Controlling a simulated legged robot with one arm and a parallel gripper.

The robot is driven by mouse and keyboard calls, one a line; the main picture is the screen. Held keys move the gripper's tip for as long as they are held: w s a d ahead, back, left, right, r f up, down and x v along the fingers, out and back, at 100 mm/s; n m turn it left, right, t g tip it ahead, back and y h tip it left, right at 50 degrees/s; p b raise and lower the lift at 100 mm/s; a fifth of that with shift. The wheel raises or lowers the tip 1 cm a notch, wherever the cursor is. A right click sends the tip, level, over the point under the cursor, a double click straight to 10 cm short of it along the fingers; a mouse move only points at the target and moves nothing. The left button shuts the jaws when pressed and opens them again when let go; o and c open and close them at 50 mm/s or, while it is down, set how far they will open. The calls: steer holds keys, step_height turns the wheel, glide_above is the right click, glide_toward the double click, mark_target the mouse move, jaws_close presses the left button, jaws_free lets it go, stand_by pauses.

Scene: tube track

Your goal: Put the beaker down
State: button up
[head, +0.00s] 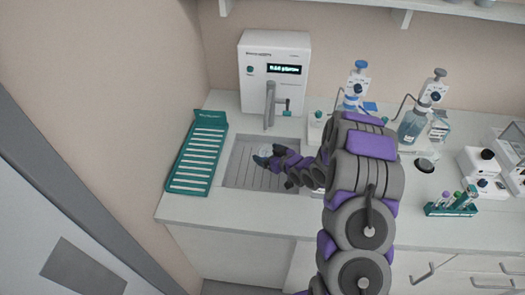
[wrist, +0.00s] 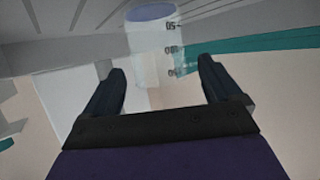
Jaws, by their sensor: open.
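The beaker (wrist: 149,62) is clear, with dark volume marks on its side. In the wrist view it stands just beyond and between the two fingertips of my gripper (wrist: 160,75), which are apart. I see a gap on both sides of it. In the head view my gripper (head: 262,158) is low over the grey slatted sink area (head: 240,172). The beaker (head: 266,150) shows there only as a pale patch by the fingers, mostly hidden by them.
A white dispenser (head: 274,65) with a tap (head: 270,103) stands behind the sink area. A green rack (head: 198,155) lies to its left. Bottles with pumps (head: 412,125) and a green tube rack (head: 452,208) stand to the right. The counter's front strip (head: 225,215) is clear.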

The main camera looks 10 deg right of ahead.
steer(key=v, duration=0.6)
steer(key=shift+s+d+r+p, duration=0.1)
steer(key=shift+s+d+p, duration=0.05)
steer(key=shift+d+p, duration=0.2)
steer(key=s+d+r+m+g+h, duration=0.2)
steer(key=s+d+r+g+h, duration=0.15)
steer(key=s+r, duration=0.35)
steer(key=s+d+r+m+g+h, duration=0.1)
steer(key=s+d+r+g+h, duration=0.1)
steer(key=s+r+g+h, duration=0.35)
steer(key=s+a+r+g+y, duration=0.1)
steer(key=s+a+r, duration=0.1)
steer(key=s, duration=0.8)
steer(key=s+a+r+m+g+y, duration=0.1)
steer(key=s+a, duration=0.4)
steer(key=s, duration=0.6)
steer(key=s+a+r+m+g+y, duration=0.1)
steer(key=s+r, duration=0.4)
steer(key=s, duration=0.5)
steer(key=shift+s+a+g, duration=0.3)
steer(key=shift+a+g, duration=0.6)
steer(key=shift+a, duration=0.3)
